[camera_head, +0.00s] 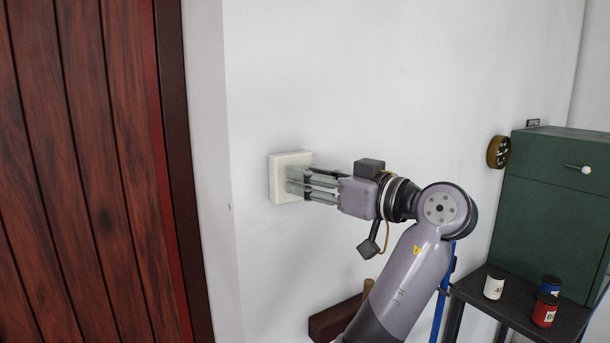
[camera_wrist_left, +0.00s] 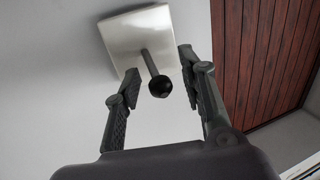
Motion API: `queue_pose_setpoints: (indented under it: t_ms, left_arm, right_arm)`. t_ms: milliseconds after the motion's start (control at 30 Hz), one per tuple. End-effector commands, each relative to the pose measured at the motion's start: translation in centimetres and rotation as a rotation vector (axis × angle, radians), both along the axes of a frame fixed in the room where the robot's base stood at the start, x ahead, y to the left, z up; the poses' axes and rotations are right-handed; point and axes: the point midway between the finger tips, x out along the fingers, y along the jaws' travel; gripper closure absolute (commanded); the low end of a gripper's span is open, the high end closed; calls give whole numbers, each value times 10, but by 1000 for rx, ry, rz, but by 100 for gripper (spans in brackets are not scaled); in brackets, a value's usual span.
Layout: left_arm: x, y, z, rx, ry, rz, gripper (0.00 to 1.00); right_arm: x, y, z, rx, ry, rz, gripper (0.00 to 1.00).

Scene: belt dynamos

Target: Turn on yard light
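A white square switch plate (camera_head: 283,160) is on the pale wall, right of the wooden door. It also shows in the left wrist view (camera_wrist_left: 118,32), with a grey lever (camera_wrist_left: 149,62) ending in a black ball knob (camera_wrist_left: 160,87). My left gripper (camera_head: 292,182) is in front of the plate's right part. In the wrist view its open fingers (camera_wrist_left: 159,74) are on either side of the lever, with gaps to both; nothing is gripped. The gripper hides the lever in the head view. My right gripper is not in view. No lamp is visible.
A red-brown plank door (camera_head: 85,170) fills the left. At right a green cabinet (camera_head: 550,215) stands behind a dark shelf (camera_head: 515,308) with small cans (camera_head: 494,286). A round brass fitting (camera_head: 498,152) is on the wall. A wooden block (camera_head: 335,317) is below my arm.

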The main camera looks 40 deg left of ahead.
Motion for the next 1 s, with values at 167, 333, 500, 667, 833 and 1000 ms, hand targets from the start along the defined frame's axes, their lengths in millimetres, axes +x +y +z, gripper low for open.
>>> queue_pose_setpoints:
  t_ms: [167, 333, 500, 667, 833, 1000]
  left_arm:
    - [0, 0, 0, 0, 0, 0, 64]
    - [0, 0, 0, 0, 0, 0, 75]
    - [0, 0, 0, 0, 0, 0, 86]
    - [0, 0, 0, -1, 0, 0, 97]
    - [0, 0, 0, -1, 0, 1, 100]
    - [0, 0, 2, -36, 10, 0, 100]
  right_arm:
    - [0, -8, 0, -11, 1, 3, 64]
    - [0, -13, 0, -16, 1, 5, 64]
    - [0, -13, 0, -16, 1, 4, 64]
    - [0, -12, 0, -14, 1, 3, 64]
    - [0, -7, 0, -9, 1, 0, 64]
    - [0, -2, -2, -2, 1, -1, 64]
